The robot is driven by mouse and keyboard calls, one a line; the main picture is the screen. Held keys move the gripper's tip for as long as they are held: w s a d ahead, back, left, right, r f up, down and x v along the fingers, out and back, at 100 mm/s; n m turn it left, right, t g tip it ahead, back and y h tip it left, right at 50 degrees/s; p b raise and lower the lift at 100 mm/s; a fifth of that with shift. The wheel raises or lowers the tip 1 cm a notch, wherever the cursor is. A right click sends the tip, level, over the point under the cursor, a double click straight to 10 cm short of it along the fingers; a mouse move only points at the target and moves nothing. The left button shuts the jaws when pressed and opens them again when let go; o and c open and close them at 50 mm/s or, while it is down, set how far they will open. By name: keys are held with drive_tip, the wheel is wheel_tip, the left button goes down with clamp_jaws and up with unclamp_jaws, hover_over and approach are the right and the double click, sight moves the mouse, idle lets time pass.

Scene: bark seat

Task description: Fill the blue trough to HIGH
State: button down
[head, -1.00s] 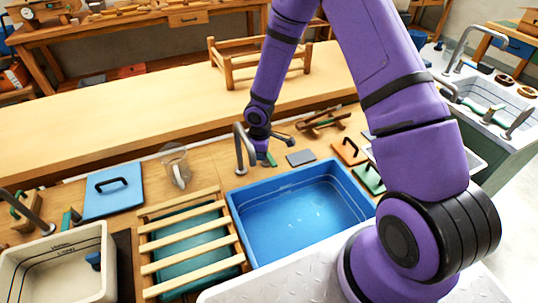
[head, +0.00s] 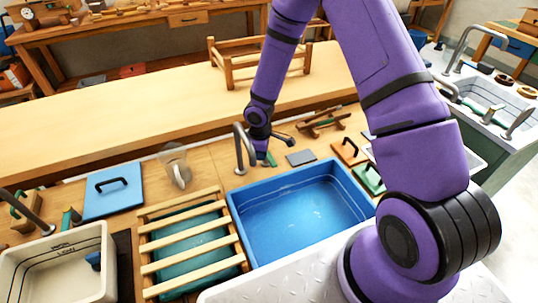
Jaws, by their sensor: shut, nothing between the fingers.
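The blue trough (head: 330,238) is set in the bench in the middle of the head view. Its inside looks shiny, with a few bright glints near the floor, and I cannot read any level marks in it. A grey curved tap (head: 239,140) stands at its back left corner. My gripper (head: 262,160) is behind the trough's back edge, close beside the tap and a green handle. It is small and partly hidden by the wrist; it is shut and holds nothing. I cannot tell whether it touches the tap or the handle.
A slatted wooden rack over a teal basin (head: 190,283) lies left of the trough. A clear jug (head: 176,166) and a blue lid (head: 113,197) are behind it. A cream trough (head: 103,260) with marked lines is at the far left. Orange and green lids (head: 349,151) lie right.

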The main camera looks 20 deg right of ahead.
drive_tip(key=shift+f, duration=0.15)
idle(0.5)
drive_tip(key=shift+f, duration=1.6)
drive_tip(key=shift+d, duration=0.1)
drive_tip(key=shift+d, duration=2.75)
wheel_tip(320, 180, up, 4)
drive_tip(key=shift+a+r, duration=0.1)
drive_tip(key=shift+a, duration=0.05)
drive_tip(key=w+d, duration=0.4)
drive_tip(key=w, duration=0.1)
drive_tip(key=shift+w+d, duration=0.2)
drive_tip(key=shift+d, duration=0.1)
